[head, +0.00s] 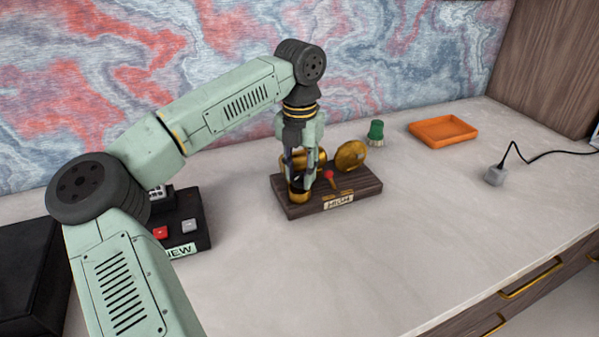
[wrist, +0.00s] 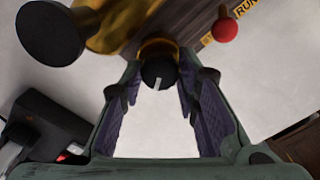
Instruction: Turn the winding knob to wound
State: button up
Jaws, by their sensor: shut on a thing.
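The winding knob (wrist: 159,72) is a round black knob with a white pointer line, set in a brass collar on the side of a dark wooden base (wrist: 205,22). In the head view the knob's brass collar (head: 298,196) shows at the base's left end. My gripper (wrist: 162,72) has its purple-padded fingers on both sides of the knob and is shut on it. In the head view my gripper (head: 302,183) points down at the left end of the wooden base (head: 368,189). The fingers partly hide the knob there.
A red-tipped lever (head: 328,174) and a brass disc (head: 351,155) stand on the base. To the right are a green knobbed object (head: 376,131), an orange tray (head: 443,130) and a grey block with a cable (head: 494,175). A black button box (head: 185,220) stands left.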

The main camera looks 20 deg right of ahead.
jog(key=m, duration=0.4)
jog(key=shift+m, duration=0.3)
jog(key=m, duration=0.3)
jog(key=shift+m, duration=0.4)
jog(key=m, duration=0.4)
jog(key=shift+p, duration=0.4)
jog(key=m, duration=0.4)
jog(key=m+p, duration=0.1)
jog(key=m, duration=0.3)
jog(key=shift+m, duration=0.3)
jog(key=m, duration=0.3)
jog(key=shift+m, duration=0.4)
jog(key=m, duration=0.4)
jog(key=shift+p, duration=0.3)
jog(key=shift+m, duration=2)
